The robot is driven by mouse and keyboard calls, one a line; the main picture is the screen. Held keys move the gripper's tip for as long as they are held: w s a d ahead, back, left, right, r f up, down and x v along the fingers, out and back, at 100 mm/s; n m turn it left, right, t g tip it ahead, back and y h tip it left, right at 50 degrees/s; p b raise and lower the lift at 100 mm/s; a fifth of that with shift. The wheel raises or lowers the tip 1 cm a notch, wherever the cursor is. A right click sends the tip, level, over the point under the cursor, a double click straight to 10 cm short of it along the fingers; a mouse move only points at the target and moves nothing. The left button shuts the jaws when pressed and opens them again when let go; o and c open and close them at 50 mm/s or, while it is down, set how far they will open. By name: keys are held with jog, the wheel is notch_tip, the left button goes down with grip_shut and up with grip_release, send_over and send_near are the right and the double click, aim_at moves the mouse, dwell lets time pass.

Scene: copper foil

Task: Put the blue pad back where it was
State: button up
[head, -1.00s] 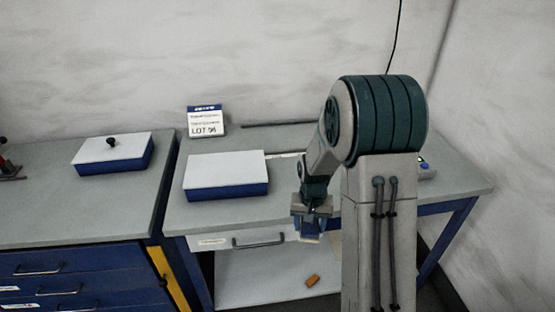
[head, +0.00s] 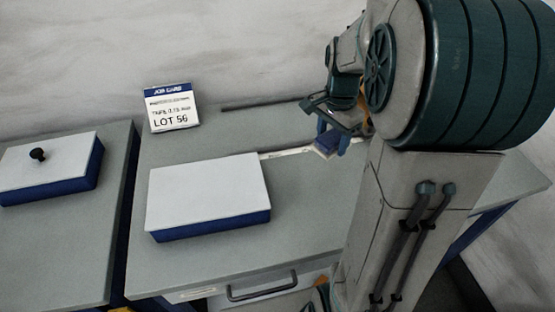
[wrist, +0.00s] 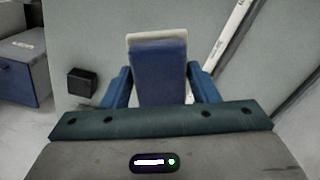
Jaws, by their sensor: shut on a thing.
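The blue pad (wrist: 158,78) is between my gripper's two blue fingers (wrist: 160,92) in the wrist view, with a pale cream edge showing beyond its far end. In the head view my gripper (head: 334,138) is over the back right part of the bench, beside my arm. The blue pad (head: 325,147) shows at its fingertips, partly hidden. I cannot tell whether the pad touches anything below.
A white-topped blue box (head: 205,192) stands on the bench (head: 215,260). A job card marked LOT 56 (head: 172,108) stands behind it. A pale strip (head: 286,153) lies right of the box. Another lidded box with a black knob (head: 50,165) is at left. A small black block (wrist: 82,82) shows in the wrist view.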

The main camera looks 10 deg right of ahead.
jog(key=shift+w+a+f, duration=0.1)
jog(key=shift+w+a, duration=0.05)
jog(key=shift+a, duration=0.05)
send_over(282, 175)
jog(key=f+p, duration=0.1)
jog(key=f, duration=0.5)
jog(key=shift+d+f, duration=0.15)
jog(key=shift+d, duration=0.05)
jog(key=shift+a+f, duration=0.2)
jog(key=shift+f, duration=1.95)
jog(key=shift+f, duration=0.15)
jog(key=o, duration=1)
jog(key=shift+c, duration=0.2)
